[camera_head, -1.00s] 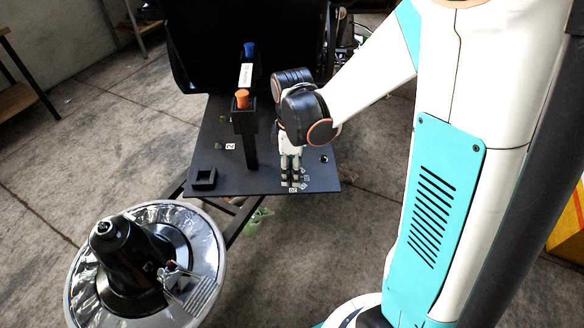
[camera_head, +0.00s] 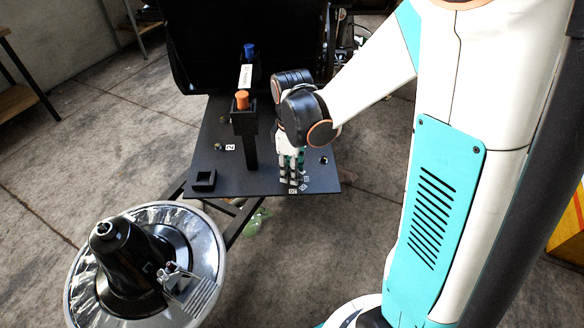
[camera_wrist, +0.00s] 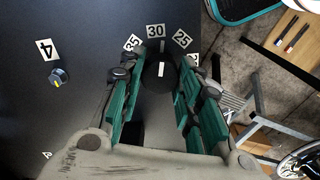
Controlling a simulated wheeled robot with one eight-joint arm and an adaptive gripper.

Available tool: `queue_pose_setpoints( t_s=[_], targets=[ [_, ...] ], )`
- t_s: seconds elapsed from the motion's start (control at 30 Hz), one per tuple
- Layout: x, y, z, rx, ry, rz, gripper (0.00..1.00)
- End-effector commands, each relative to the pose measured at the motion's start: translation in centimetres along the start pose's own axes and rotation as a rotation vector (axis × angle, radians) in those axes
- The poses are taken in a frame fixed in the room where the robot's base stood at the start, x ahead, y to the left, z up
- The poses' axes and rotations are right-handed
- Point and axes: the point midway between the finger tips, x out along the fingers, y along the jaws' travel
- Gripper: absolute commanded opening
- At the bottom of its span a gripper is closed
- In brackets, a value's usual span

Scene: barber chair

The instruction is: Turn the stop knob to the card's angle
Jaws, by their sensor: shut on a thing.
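The stop knob (camera_wrist: 160,70) is round and black with a white line on top, seen in the wrist view between my teal fingers. Its line points up the picture, toward the 30 label (camera_wrist: 155,31). The 35 label (camera_wrist: 132,43) is to the left and the 25 label (camera_wrist: 182,39) to the right. My gripper (camera_wrist: 161,82) is shut on the knob, a finger on each side. In the head view my gripper (camera_head: 292,180) reaches down to the front of the black panel (camera_head: 225,180). A white card (camera_head: 246,76) stands behind the orange-topped post; its writing is too small to read.
A small knob (camera_wrist: 60,77) with a yellow mark sits beside a 4 label (camera_wrist: 46,50). A black post with an orange top (camera_head: 242,98) rises left of my gripper, with a blue top (camera_head: 250,49) behind. A square black holder (camera_head: 203,181) is at the panel's front left.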

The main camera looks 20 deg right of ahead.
Motion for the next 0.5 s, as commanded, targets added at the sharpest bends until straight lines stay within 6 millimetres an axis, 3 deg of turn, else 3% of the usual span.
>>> queue_pose_setpoints(
  t_s=[0.5],
  targets=[
    [0.02, -0.01, 0.02, 0.411, 0.0, 0.0, 0.08]
  ],
)
